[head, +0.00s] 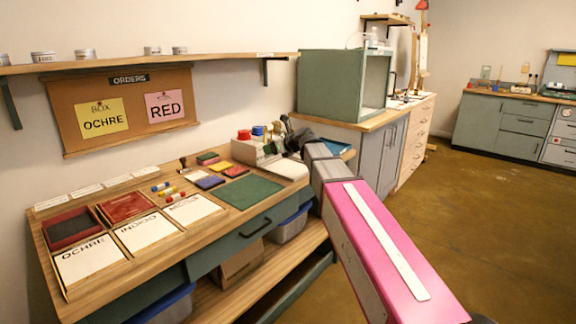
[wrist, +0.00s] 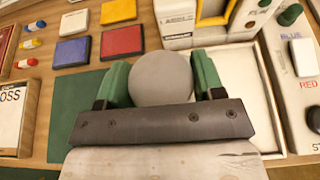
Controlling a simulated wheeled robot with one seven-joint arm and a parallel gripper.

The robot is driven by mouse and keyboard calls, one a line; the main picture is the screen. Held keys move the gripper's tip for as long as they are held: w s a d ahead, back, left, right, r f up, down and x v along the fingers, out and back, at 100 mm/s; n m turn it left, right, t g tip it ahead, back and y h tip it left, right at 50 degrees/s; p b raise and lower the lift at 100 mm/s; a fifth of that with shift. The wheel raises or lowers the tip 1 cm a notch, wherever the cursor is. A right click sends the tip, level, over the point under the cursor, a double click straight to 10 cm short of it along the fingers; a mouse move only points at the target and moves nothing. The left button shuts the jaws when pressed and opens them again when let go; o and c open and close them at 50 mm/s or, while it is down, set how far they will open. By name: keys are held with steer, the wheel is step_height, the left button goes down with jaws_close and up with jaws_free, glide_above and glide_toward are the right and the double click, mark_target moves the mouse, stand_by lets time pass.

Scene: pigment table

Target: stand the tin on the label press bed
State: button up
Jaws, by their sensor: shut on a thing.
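The tin (wrist: 162,79) shows in the wrist view as a round grey top between the two green fingers of my gripper (wrist: 162,84). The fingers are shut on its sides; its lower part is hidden. The label press (wrist: 185,20) is a cream block with a yellow-framed opening, just beyond the tin. Its pale flat bed (wrist: 270,105) shows behind and right of the gripper. I cannot tell whether the tin touches the bed. In the head view the press (head: 250,152) stands at the table's right end, and my arm hides the tin.
A green mat (wrist: 75,110) lies left of the gripper, with coloured blocks (wrist: 121,41) behind it. A panel marked BLUE and RED with a green knob (wrist: 289,15) stands at right. Label cards (head: 145,230) and trays (head: 72,228) fill the table's left.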

glide_above(288, 168)
step_height(288, 168, down, 5)
steer(key=shift+s+r, duration=0.1)
steer(key=shift+f, duration=2.05)
steer(key=o, duration=1)
steer(key=shift+c, duration=0.2)
steer(key=v, duration=1.2)
steer(key=shift+r, duration=0.15)
